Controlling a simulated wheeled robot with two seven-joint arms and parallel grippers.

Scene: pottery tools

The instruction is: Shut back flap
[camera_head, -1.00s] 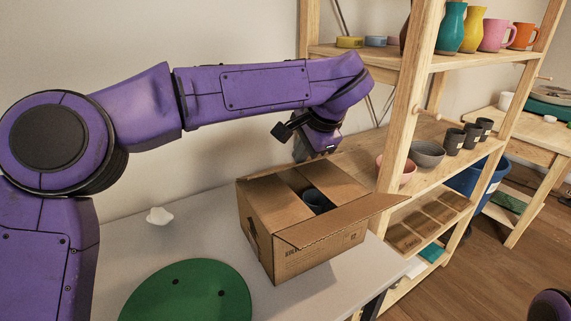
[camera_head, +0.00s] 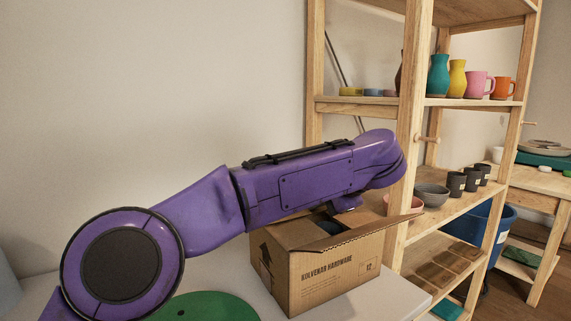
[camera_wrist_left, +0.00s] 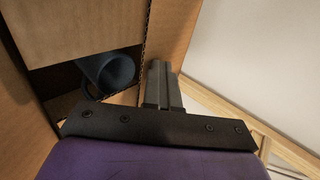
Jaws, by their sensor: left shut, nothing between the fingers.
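The cardboard box (camera_head: 330,275) stands on the white table, its open top partly hidden behind my left arm. Its front flap (camera_head: 365,235) sticks outward. The back flap is hidden in the head view. In the left wrist view, a brown flap (camera_wrist_left: 70,25) lies across part of the opening, and a blue-grey cup (camera_wrist_left: 108,72) is inside. Another cardboard panel (camera_wrist_left: 176,30) stands just beyond my left gripper (camera_wrist_left: 162,68); I cannot tell if they touch. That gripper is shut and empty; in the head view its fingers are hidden. My right gripper is not in view.
A wooden shelf (camera_head: 412,120) stands close at the box's right, with bowls, grey cups (camera_head: 456,183) and coloured vases. A green round mat (camera_head: 205,307) lies on the table at front left. A white wall is behind.

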